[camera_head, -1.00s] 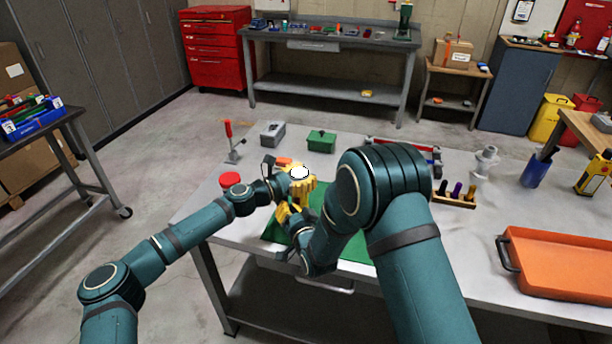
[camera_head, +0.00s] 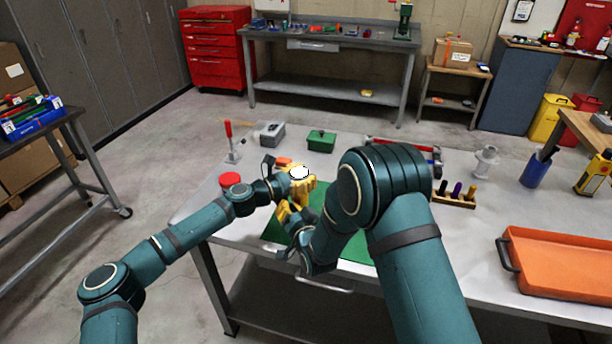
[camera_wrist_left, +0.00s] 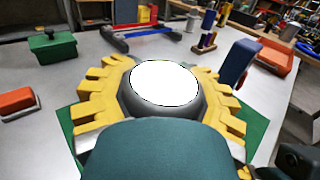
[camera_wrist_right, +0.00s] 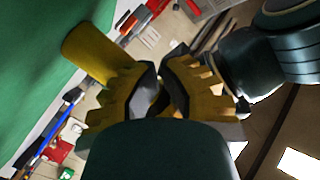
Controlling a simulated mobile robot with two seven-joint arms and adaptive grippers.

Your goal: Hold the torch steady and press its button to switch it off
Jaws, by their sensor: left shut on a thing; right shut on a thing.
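The torch's head shows in the left wrist view as a bright white lens (camera_wrist_left: 165,83) in a dark grey ring. The lens also shows white in the head view (camera_head: 299,172). My left gripper (camera_head: 292,181) is shut on the torch, with its toothed yellow fingers on both sides of the head. My right gripper (camera_head: 286,212) is just below, close to the left one. The torch's button is hidden from all views.
A green mat (camera_head: 350,248) lies on the workbench below my grippers. Near it are a red round object (camera_head: 230,179), a toggle clamp (camera_head: 231,140), a grey box (camera_head: 272,133) and a green box (camera_head: 321,140). An orange tray (camera_head: 565,318) sits at the right.

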